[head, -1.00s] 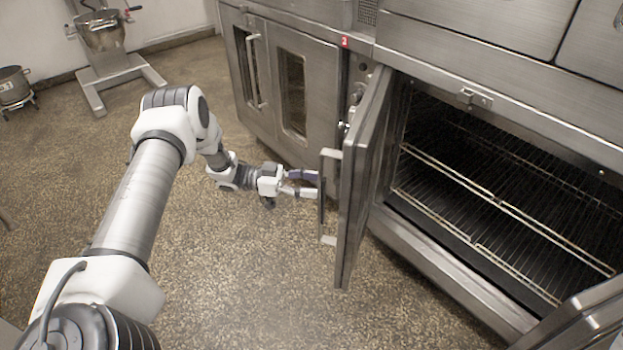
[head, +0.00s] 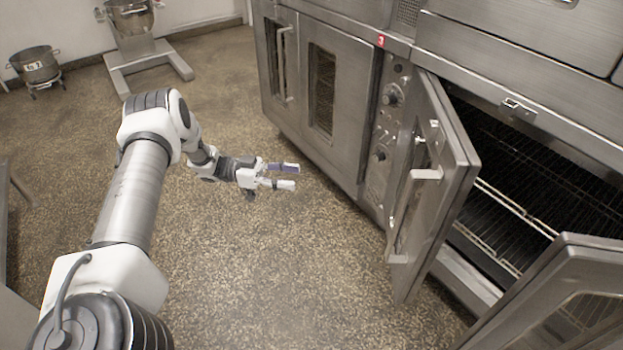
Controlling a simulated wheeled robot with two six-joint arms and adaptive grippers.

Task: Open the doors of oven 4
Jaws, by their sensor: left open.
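The open oven's left door (head: 462,160) stands swung outward from the front, with its window and upright handle (head: 403,218) facing left. The right door (head: 590,255) also stands out from the front at the lower right, cut by the picture edge. Between them the dark chamber with wire racks (head: 510,205) shows in part. No number for this oven is readable. My left gripper (head: 293,177) is open and empty above the floor, left of the left door's handle and clear of it. My right gripper is not in view.
A neighbouring oven (head: 335,100) with shut doors and a red 3 label (head: 380,41) stands to the left, with a knob panel (head: 385,140) beside it. A mixer (head: 133,30) and a pot (head: 38,68) stand at the back left. The floor (head: 270,270) below my left gripper is clear.

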